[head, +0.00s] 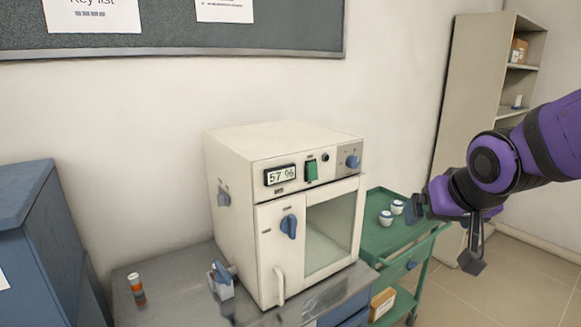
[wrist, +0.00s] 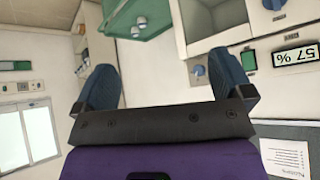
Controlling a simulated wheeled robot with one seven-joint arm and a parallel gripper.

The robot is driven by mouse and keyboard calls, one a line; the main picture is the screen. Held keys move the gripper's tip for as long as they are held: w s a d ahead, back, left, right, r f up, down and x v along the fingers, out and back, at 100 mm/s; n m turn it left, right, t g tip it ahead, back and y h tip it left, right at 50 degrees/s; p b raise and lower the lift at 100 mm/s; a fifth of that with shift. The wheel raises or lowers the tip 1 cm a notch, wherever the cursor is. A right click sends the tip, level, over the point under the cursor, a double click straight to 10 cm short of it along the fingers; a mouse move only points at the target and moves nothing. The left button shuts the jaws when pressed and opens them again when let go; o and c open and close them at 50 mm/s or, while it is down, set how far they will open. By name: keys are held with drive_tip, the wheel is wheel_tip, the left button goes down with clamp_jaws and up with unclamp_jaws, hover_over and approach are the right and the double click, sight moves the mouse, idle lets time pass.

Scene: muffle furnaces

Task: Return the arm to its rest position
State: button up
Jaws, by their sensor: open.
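My purple arm reaches in from the right edge of the head view. My gripper (head: 444,232) is open and empty, in front of the green cart and to the right of the white furnace (head: 228,185). In the wrist view my gripper (wrist: 172,82) shows its two dark blue fingers spread wide with nothing between them. The furnace has a display reading 57 %, a blue door knob, a door with a window that appears closed, and a pale handle.
The furnace stands on a grey bench (head: 185,300). The green cart (head: 375,240) holds two small white cups (head: 386,218). A shelf unit (head: 466,85) stands behind my arm. A blue cabinet (head: 40,235) is at far left. Floor is open at right.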

drive_tip(key=s+d+r+g, duration=0.1)
drive_tip(key=s+d+r, duration=0.1)
drive_tip(key=s, duration=0.5)
drive_tip(key=s+d+r+n+g, duration=0.1)
drive_tip(key=s+d+r, duration=0.1)
drive_tip(key=s+r, duration=0.2)
drive_tip(key=s, duration=0.3)
drive_tip(key=shift+s+d, duration=0.3)
drive_tip(key=shift+s, duration=0.05)
drive_tip(key=shift+f, duration=0.1)
